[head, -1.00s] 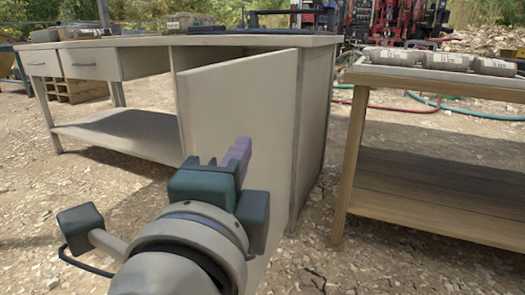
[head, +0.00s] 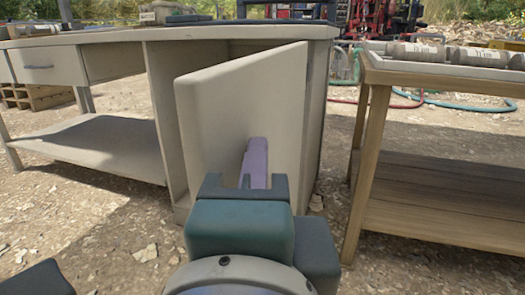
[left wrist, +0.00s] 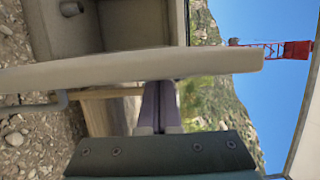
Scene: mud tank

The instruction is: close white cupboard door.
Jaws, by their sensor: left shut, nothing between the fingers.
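The white cupboard door (head: 215,115) stands ajar on the cupboard under the left bench. It joins the cupboard at its right side, and its free left edge stands out toward me. My left gripper (head: 257,150) is shut and empty, its purple fingers pointing at the door's outer face. In the left wrist view the door (left wrist: 130,71) shows nearly edge-on across the picture, with a grey bar handle (left wrist: 35,106) on its outer side. The gripper's fingertips (left wrist: 160,86) are close to that face; I cannot tell whether they touch. My right gripper is not in view.
The bench top (head: 100,37) runs above the cupboard, with a drawer (head: 50,65) and low shelf (head: 95,145) to the left. A wooden table (head: 430,190) holding grey cylinders (head: 480,58) stands right. Gravel ground lies between and in front.

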